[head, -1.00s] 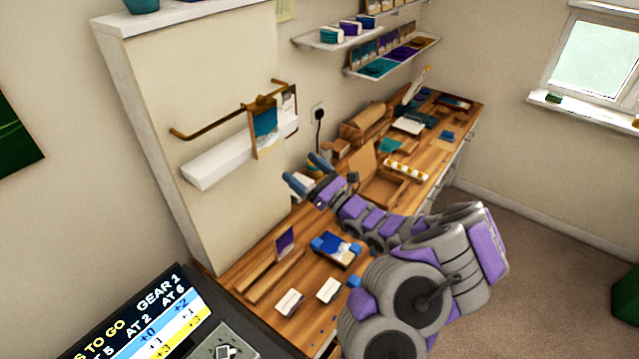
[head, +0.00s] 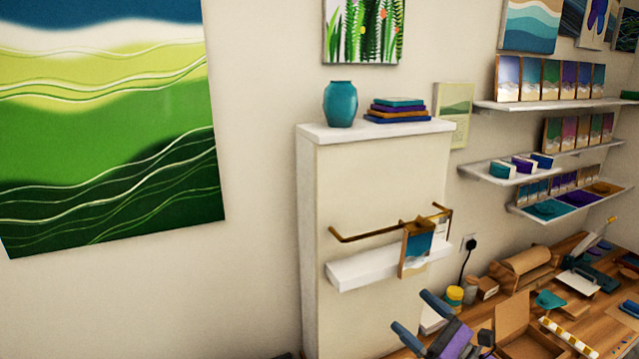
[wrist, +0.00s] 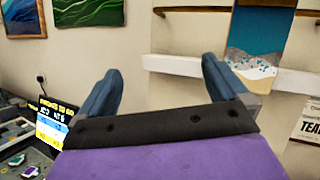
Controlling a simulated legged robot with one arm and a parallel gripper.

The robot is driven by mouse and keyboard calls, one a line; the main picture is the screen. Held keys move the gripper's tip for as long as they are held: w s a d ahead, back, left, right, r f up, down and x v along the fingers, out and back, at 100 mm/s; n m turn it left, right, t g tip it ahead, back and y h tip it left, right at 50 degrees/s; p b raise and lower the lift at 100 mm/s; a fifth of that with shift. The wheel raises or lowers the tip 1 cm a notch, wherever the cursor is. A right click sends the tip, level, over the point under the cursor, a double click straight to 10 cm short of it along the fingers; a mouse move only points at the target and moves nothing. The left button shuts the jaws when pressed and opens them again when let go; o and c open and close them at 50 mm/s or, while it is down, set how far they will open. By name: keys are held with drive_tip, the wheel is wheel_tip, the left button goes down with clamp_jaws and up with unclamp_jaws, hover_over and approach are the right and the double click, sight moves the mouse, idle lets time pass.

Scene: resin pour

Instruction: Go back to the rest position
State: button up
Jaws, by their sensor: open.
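My gripper (head: 421,318) shows at the bottom of the head view, in front of the lower part of the cream cabinet panel, with its two blue-grey fingers apart. In the wrist view my gripper (wrist: 160,88) is open, with nothing between the fingers. A small beach-scene picture panel (head: 416,249) stands on the white ledge (head: 365,269) by the brass rail (head: 375,231). The panel also shows in the wrist view (wrist: 256,45), beyond the right finger and apart from it. Most of my arm is below the head view.
The wooden workbench (head: 598,325) at lower right is crowded with an open cardboard box (head: 515,325), jars (head: 454,296) and tools. Shelves (head: 545,104) hold several small pictures above it.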

drive_tip(key=s+a+r+n+g+y+b, duration=0.1)
drive_tip(key=s+a+n+g+y, duration=0.1)
drive_tip(key=s+a+n+g, duration=0.45)
drive_tip(key=s+a+r+n+g+y+b, duration=0.15)
drive_tip(key=a+n+g, duration=0.25)
drive_tip(key=a, duration=0.5)
drive_tip(key=s+a+f+n+g+h+b, duration=0.1)
drive_tip(key=s+a+f+n+g+h, duration=0.1)
drive_tip(key=s+a+n+g+h, duration=0.3)
drive_tip(key=s+a+f+n+g, duration=0.2)
drive_tip(key=s+a+g, duration=0.1)
drive_tip(key=s, duration=0.5)
drive_tip(key=s+d+f+n+h+b, duration=0.2)
drive_tip(key=s+d+f+n+h, duration=0.1)
drive_tip(key=s+d+h, duration=0.4)
drive_tip(key=s+d+f+n+t+h+b, duration=0.1)
drive_tip(key=s+d+f+n+h+b, duration=0.1)
drive_tip(key=s+d+f+h, duration=0.3)
drive_tip(key=s+d+n+h, duration=0.1)
drive_tip(key=s+d+h, duration=0.1)
drive_tip(key=s, duration=0.1)
drive_tip(key=shift+s+d+f+n, duration=0.15)
drive_tip(key=shift+s+f+n, duration=0.2)
drive_tip(key=shift+f, duration=0.05)
